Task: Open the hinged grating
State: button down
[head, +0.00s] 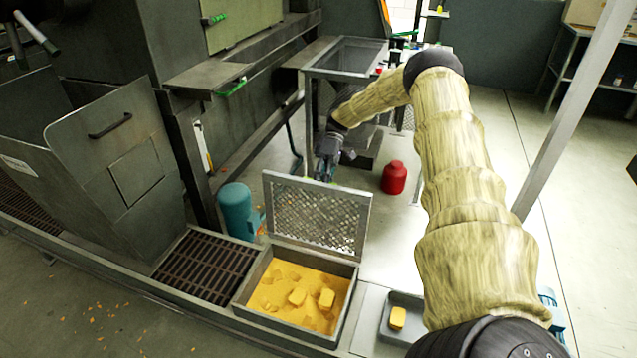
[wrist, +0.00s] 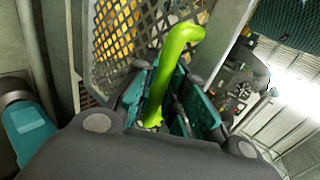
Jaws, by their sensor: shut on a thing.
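The hinged grating (head: 318,213) is a metal frame with diamond mesh. In the head view it stands raised, near upright, at the back edge of a rectangular pit (head: 286,335) holding yellow meal and lumps. My gripper (head: 326,170) is just behind the grating's top edge; its fingers are small and partly hidden there. In the wrist view my gripper (wrist: 172,105) is shut on a bright green bent handle (wrist: 180,45). The mesh of the grating (wrist: 120,30) lies right behind the handle, with yellow showing through. Where the handle joins the grating is hidden.
A teal motor (head: 237,208) stands left of the grating. A red canister (head: 394,177) stands on the floor to its right. A slatted floor grate (head: 205,267) lies left of the pit. A small tray with a yellow block (head: 397,318) is right of it. Dark machinery fills the left.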

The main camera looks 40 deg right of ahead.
jog(key=c, duration=1.5)
grip_release()
jog(key=shift+s+d+f, duration=0.3)
jog(key=shift+d+f, duration=0.05)
jog(key=shift+o, duration=0.2)
jog(key=shift+w+r, duration=0.1)
jog(key=shift+r, duration=0.1)
jog(key=v, duration=1.2)
jog(key=shift+w+d, duration=0.1)
